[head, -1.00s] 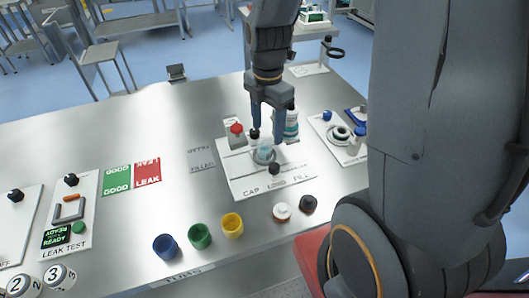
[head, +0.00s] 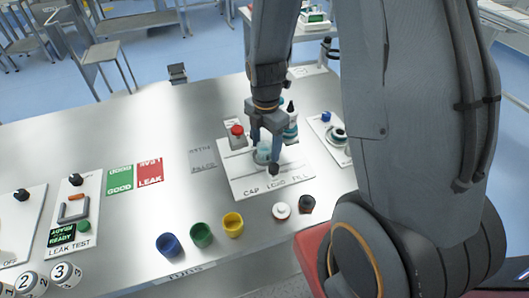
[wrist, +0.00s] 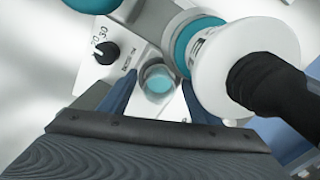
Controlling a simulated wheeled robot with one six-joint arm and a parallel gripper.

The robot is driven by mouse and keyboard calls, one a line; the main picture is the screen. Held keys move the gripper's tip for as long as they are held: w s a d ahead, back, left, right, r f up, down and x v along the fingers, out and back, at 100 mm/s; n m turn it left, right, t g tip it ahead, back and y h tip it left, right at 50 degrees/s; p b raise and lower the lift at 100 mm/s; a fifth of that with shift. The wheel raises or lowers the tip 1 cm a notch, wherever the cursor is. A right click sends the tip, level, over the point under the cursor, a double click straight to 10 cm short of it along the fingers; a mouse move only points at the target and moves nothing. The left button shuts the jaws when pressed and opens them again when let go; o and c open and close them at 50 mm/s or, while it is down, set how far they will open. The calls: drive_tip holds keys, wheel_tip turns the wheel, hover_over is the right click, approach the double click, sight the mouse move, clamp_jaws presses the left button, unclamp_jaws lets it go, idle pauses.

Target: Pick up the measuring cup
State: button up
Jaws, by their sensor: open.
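The measuring cup, a small clear cup with light blue contents, stands on the white "CAP LOAD FILL" plate (head: 248,184). In the head view the cup (head: 262,154) is partly hidden by my gripper (head: 265,147), whose fingers are right at it. In the wrist view the cup (wrist: 158,80) appears between the two blue fingers of my gripper (wrist: 157,103), beyond their tips or level with them; I cannot tell which. My gripper is open, with the fingers apart and no visible grip on the cup.
A white bottle with a black nozzle (wrist: 225,70) is close to the right finger in the wrist view. A red knob (head: 237,131) and black dial (wrist: 106,52) are nearby. Blue, green and yellow cups (head: 233,224) stand in front.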

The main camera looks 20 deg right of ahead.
drive_tip(key=c, duration=1.1)
drive_tip(key=shift+r, duration=0.2)
